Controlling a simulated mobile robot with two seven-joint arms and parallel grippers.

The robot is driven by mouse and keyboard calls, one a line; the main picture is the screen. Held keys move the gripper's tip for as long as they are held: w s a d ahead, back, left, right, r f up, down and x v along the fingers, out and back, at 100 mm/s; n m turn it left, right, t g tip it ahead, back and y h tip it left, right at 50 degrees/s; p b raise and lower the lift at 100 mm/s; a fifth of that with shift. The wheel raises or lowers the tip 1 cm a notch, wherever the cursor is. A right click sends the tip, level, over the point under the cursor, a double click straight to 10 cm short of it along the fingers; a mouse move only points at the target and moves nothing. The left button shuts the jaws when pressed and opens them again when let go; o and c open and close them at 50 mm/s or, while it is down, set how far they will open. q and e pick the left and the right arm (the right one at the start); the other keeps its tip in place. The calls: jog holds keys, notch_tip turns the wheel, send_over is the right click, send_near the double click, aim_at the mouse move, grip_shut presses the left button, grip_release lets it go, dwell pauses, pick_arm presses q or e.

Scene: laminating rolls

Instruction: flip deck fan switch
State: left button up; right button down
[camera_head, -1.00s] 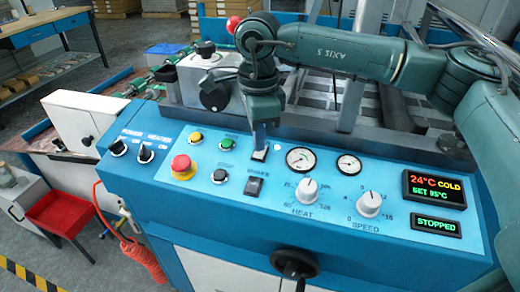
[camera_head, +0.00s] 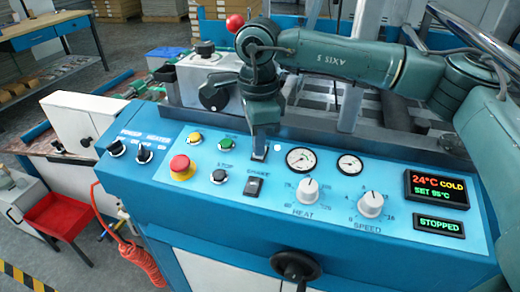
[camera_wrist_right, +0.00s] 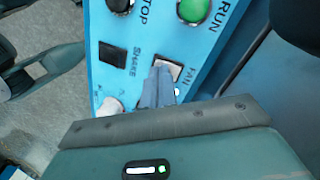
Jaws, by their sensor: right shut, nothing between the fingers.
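The deck fan switch (camera_head: 260,154) is a small rocker in a pale frame on the blue sloping control panel (camera_head: 225,205), left of the two dial gauges. My right gripper (camera_head: 260,147) points down at it, shut and empty, and partly covers it. In the right wrist view, the fan switch (camera_wrist_right: 170,68) sits by the FAN label, with the shut fingertips (camera_wrist_right: 158,85) over or against its near edge. Contact cannot be told for sure. The rocker's position is mostly hidden. My left gripper is not in view.
A dark rocker (camera_head: 253,187) lies just below the fan switch. The red emergency button (camera_head: 181,167), green button (camera_head: 226,144), heat knob (camera_head: 307,190) and speed knob (camera_head: 370,204) are around it.

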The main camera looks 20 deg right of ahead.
jog(key=shift+f, duration=0.15)
jog(key=shift+r+p, duration=2.15)
jog(key=shift+r, duration=1.4)
jog(key=shift+s+f, duration=0.1)
